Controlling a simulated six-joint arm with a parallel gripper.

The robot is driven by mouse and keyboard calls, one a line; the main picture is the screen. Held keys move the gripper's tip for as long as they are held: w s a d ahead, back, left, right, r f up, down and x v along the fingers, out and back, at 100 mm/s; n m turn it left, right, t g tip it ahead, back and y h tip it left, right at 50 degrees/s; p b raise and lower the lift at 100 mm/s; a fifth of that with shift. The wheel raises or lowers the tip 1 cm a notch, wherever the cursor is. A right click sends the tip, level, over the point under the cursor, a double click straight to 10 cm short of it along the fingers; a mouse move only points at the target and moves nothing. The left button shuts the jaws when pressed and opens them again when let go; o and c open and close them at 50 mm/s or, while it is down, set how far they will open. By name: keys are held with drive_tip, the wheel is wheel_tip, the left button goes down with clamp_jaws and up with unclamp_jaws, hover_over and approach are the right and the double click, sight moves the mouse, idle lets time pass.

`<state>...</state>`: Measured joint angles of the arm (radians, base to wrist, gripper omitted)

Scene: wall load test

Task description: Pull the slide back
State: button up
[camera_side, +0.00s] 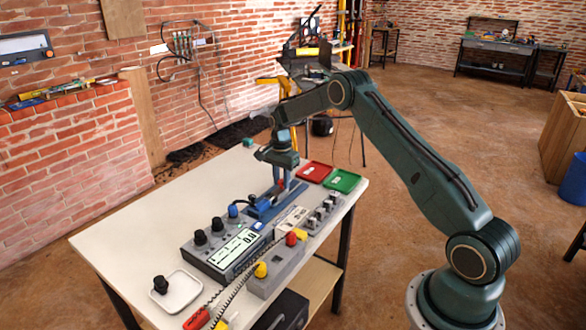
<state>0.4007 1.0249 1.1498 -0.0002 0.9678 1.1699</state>
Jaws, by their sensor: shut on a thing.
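A blue slide fixture (266,203) lies along the middle of the white table, with a blue upright part (288,172) at its far end. My gripper (281,181) points down at the far end of this fixture. It is shut on a small red part of the slide (281,184), mostly hidden by the fingers. The exact grip is too small to tell.
A grey meter box with black knobs (228,245) stands nearer, beside a box with red and yellow buttons (275,270). A white tray (190,300) is at the front left. Red (314,172) and green (342,181) trays lie behind right. The table's left side is clear.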

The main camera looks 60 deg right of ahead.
drive_tip(key=shift+d, duration=2.15)
drive_tip(key=o, duration=0.7)
drive_tip(key=shift+r, duration=0.15)
wheel_tip(320, 180, up, 7)
drive_tip(key=shift+f, duration=0.15)
idle(0.9)
